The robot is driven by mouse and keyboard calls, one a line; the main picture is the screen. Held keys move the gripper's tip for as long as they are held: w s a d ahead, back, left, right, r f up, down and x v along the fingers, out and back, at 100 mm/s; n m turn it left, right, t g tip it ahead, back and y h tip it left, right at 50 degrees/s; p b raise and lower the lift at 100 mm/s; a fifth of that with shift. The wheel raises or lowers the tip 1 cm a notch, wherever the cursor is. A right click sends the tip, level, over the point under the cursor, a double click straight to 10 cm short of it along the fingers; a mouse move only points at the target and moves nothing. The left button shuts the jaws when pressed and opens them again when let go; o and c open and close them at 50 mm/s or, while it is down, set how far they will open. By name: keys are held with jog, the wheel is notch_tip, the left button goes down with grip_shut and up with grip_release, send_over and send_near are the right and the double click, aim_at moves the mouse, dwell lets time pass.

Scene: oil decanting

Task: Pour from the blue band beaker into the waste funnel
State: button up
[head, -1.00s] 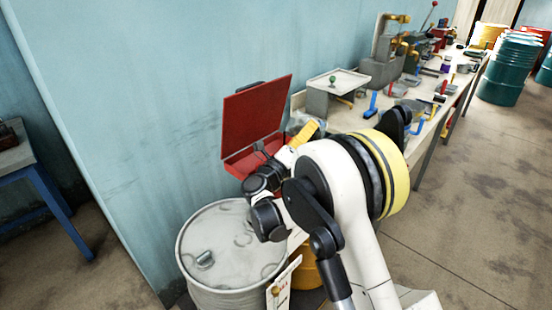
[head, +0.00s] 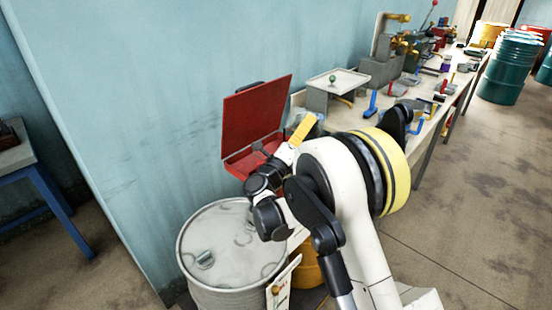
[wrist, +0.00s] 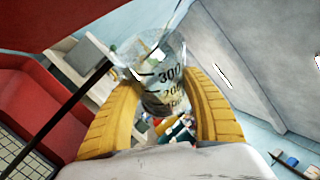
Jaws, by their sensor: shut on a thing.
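My gripper (wrist: 162,84) is shut on a clear glass beaker (wrist: 158,58) with black marks, 300 and 200 among them. Its two yellow fingers press on opposite sides of the glass. The beaker looks tilted in the wrist view, with its open rim at the top. I see no blue band; the fingers hide part of the glass. In the head view my gripper (head: 302,131) is above the right side of an open red toolbox, and the beaker is mostly hidden behind the finger. I cannot make out the waste funnel in either view.
The red toolbox (head: 257,116) has its lid raised against the wall. A grey-white drum (head: 220,228) stands in front, with a yellow drum (head: 307,268) beside it, partly hidden. A long workbench (head: 360,120) with tools, a small raised stand (head: 333,82) and machines runs back along the wall.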

aim_at(297, 114)
jog(key=shift+a+r+n+t+y+b, duration=0.2)
jog(key=shift+a+n+t+b, duration=0.1)
jog(key=shift+a+n, duration=0.15)
jog(key=shift+a+r+n+t+y+b, duration=0.15)
jog(key=shift+a+n+t+b, duration=0.15)
jog(key=shift+a+n, duration=0.15)
jog(key=shift+r+n+t, duration=0.3)
jog(key=shift+r+n, duration=0.2)
jog(key=shift+r, duration=0.05)
